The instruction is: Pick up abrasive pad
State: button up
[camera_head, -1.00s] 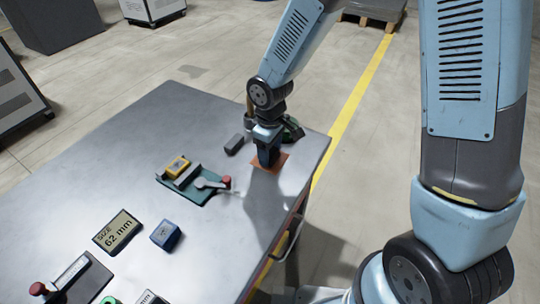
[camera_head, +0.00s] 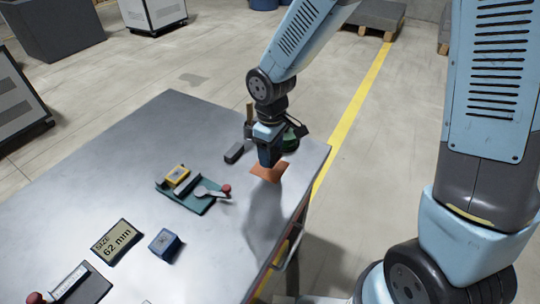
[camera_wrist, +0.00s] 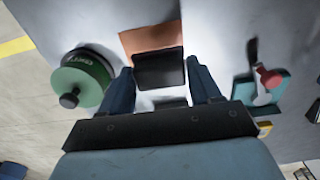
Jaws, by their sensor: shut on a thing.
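The abrasive pad (camera_head: 268,174) is a thin orange-brown sheet near the right edge of the metal table. In the head view it sits right under my gripper (camera_head: 268,160), slightly tilted and seemingly just off the table top. In the wrist view the pad's orange part (camera_wrist: 152,38) shows beyond the fingers. A dark part adjoining it lies between the two blue fingers; I cannot tell if this is the pad's shaded face or a grip block. My gripper (camera_wrist: 161,78) is shut on the pad. The exact contact is hidden.
A green round container (camera_wrist: 80,82) stands close beside my gripper. A dark grey block (camera_head: 235,152) and a green fixture (camera_head: 190,202) with a red-knobbed lever lie to the left. The table's front right is bare.

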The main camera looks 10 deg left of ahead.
jog(key=s+d+r, duration=0.4)
jog(key=s+r, duration=0.4)
jog(key=s, duration=0.4)
jog(key=shift+r, duration=0.2)
jog(key=o, duration=0.6)
jog(key=c, duration=0.4)
jog(key=shift+o, duration=0.2)
